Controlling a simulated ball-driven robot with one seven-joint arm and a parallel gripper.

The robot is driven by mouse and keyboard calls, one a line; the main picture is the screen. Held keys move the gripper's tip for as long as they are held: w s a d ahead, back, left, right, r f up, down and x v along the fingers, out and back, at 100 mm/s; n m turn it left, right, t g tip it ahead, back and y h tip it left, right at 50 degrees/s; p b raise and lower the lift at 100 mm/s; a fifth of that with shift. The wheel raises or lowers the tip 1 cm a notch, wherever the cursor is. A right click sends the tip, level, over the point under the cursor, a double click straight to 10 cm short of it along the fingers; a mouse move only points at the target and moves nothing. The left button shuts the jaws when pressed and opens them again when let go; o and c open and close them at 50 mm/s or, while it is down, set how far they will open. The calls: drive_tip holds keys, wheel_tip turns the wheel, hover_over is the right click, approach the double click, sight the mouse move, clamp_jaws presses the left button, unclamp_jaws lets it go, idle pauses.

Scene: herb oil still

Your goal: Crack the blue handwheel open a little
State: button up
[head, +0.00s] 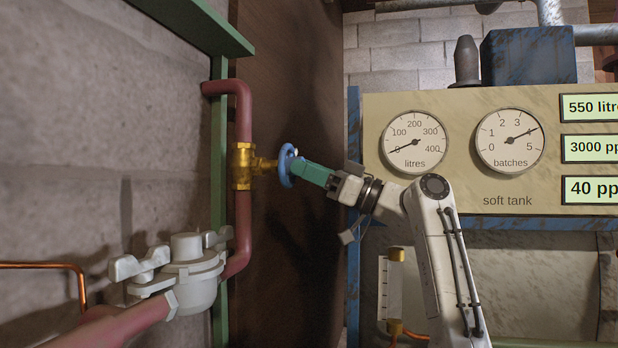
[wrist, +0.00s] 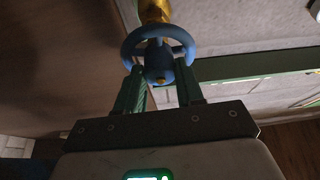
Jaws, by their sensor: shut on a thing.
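The blue handwheel (head: 286,165) sits on the stem of a brass valve (head: 244,166) in a dull red pipe, near the middle of the head view. In the wrist view the blue handwheel (wrist: 158,48) fills the top centre, with its round hub facing me and the brass stem (wrist: 153,12) behind it. My gripper (head: 303,170) reaches in from the right with green fingers. In the wrist view its two fingers (wrist: 160,80) stand either side of the hub, at the lower part of the wheel, and are shut on the handwheel. The exact contact points are partly hidden.
The red pipe (head: 243,110) runs up a green post beside a block wall. A pale clamped fitting (head: 190,275) sits at lower left. A cream panel (head: 470,185) with gauges stands to the right, behind my arm. A dark brown board stands behind the wheel.

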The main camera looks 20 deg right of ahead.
sight(292, 145)
drive_tip(key=shift+n+g, duration=0.3)
drive_tip(key=shift+n, duration=0.1)
drive_tip(key=o, duration=1)
drive_tip(key=shift+o, duration=0.2)
wheel_tip(292, 145, up, 3)
drive_tip(key=shift+r, duration=0.2)
drive_tip(key=s+r, duration=0.9)
drive_tip(key=s, duration=0.5)
drive_tip(key=shift+a+r, duration=0.15)
drive_tip(key=shift+r, duration=0.1)
